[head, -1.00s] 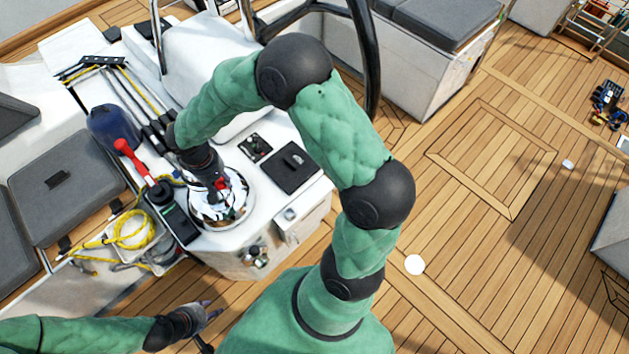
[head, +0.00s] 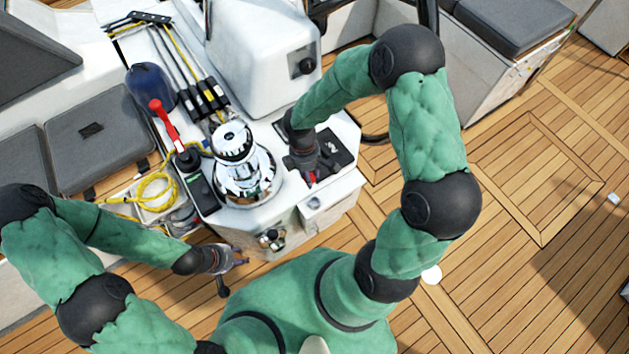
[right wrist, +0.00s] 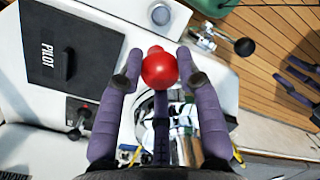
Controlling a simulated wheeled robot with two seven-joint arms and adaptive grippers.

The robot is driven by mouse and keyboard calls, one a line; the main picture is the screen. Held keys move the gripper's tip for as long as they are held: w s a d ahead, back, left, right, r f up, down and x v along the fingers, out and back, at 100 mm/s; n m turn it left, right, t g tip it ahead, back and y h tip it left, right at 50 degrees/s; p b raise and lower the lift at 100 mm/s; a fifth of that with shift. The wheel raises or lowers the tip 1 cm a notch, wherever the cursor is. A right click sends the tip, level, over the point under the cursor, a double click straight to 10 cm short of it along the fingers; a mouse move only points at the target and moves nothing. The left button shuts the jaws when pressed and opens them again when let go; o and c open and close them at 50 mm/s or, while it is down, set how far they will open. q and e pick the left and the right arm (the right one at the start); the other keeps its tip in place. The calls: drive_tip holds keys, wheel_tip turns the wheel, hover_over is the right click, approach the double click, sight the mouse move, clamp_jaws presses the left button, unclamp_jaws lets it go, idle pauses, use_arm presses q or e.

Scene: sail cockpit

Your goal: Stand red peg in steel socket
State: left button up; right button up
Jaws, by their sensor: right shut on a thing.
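The red peg shows in the right wrist view as a round red head (right wrist: 159,70) between the fingers of my right gripper (right wrist: 160,82), which is shut on it. In the head view, my right gripper (head: 311,172) is right of the chrome winch (head: 245,178), over the white console, with a little red (head: 312,178) showing. The peg's lower part is hidden. The winch also shows in the right wrist view (right wrist: 187,128); I cannot make out the steel socket's opening. My left gripper (head: 238,259) is low, at the console's front; its finger opening is unclear.
A red-handled black lever (head: 166,122) stands left of the winch, beside a dark device (head: 202,190). A yellow rope coil (head: 150,192) lies further left. A dark panel (head: 335,150) is on the console. A black-knobbed crank (right wrist: 243,46) sticks out in the right wrist view.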

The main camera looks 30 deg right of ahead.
drive_tip(key=shift+s+d+f+n+h+b, duration=0.1)
drive_tip(key=shift+s+f+n+b, duration=0.55)
drive_tip(key=shift+f, duration=0.65)
drive_tip(key=shift+s+a+f+n+h+b, duration=0.1)
drive_tip(key=shift+s+f+n+b, duration=0.2)
drive_tip(key=shift+f+b, duration=0.75)
drive_tip(key=shift+s+d+f+n+h+b, duration=0.1)
drive_tip(key=shift+s+f+n+b, duration=0.4)
drive_tip(key=shift+f, duration=1)
drive_tip(key=shift+f+b, duration=1.1)
drive_tip(key=shift+f, duration=0.25)
drive_tip(key=o, duration=1.6)
drive_tip(key=shift+r, duration=0.1)
wheel_tip(320, 180, up, 7)
drive_tip(key=p, duration=0.6)
